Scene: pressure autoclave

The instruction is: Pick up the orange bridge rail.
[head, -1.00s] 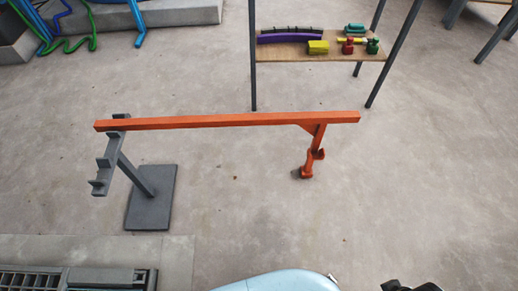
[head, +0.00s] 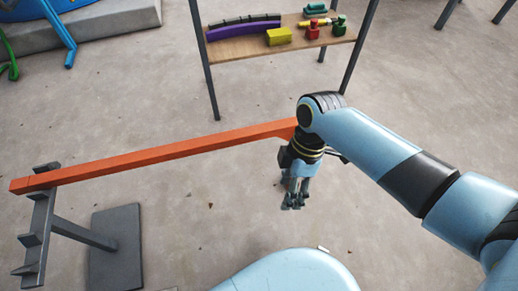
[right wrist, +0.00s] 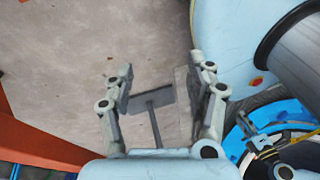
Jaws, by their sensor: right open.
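The orange bridge rail (head: 150,157) is a long square beam crossing the head view. Its left end rests on a notched grey stand (head: 38,238); its right end is hidden behind my right arm. My right gripper (head: 292,203) is open and empty, pointing down near the rail's right end, on the near side of the beam. In the right wrist view the open fingers (right wrist: 162,68) have nothing between them but floor and the grey stand (right wrist: 152,100) far beyond. An orange part (right wrist: 35,140) shows at the left of that view, outside the fingers. My left gripper is not in view.
A wooden shelf table (head: 245,62) on grey legs stands behind the rail, with a purple bar (head: 243,30), a yellow block (head: 279,36) and several small coloured parts. Blue and green pipes stand at the upper left. The concrete floor between is clear.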

